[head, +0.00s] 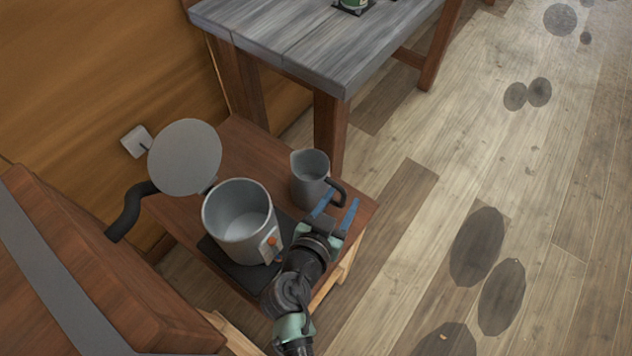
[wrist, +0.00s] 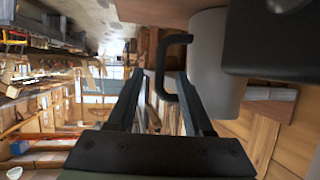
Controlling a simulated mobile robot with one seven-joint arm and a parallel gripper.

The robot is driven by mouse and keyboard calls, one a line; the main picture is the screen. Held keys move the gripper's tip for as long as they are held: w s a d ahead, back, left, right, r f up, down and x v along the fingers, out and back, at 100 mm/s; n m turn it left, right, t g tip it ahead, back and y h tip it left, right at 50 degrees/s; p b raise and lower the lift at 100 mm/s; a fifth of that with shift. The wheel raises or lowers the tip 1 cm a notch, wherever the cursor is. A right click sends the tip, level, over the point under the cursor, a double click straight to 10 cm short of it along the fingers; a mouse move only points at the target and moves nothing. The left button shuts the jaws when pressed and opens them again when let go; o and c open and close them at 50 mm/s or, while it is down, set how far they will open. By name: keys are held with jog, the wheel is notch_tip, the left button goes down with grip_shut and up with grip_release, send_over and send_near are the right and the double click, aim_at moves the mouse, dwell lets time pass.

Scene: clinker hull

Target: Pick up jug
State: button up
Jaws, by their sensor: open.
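The jug (head: 309,178) is a grey metal pitcher with a black handle (head: 337,190). It stands upright on a small reddish-brown wooden stand, near its right corner. My gripper (head: 338,206) is open, its two blue-tipped fingers beside the jug on its handle side. In the wrist view the jug (wrist: 213,65) is to the right of the fingers, and its black handle (wrist: 161,65) reaches in at the fingertips of my gripper (wrist: 158,84). I cannot tell whether a finger touches the handle.
A grey open pot (head: 238,230) with its round lid (head: 185,157) raised stands on a dark base just left of my gripper. The wooden stand (head: 240,143) holds both. A grey-topped table (head: 310,45) stands close behind.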

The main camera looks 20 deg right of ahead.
jog(key=x, duration=0.5)
jog(key=shift+w+r+p, duration=0.1)
jog(key=shift+r+p, duration=0.05)
jog(key=shift+p, duration=0.25)
grip_shut()
dwell(0.9)
jog(key=shift+r, duration=0.15)
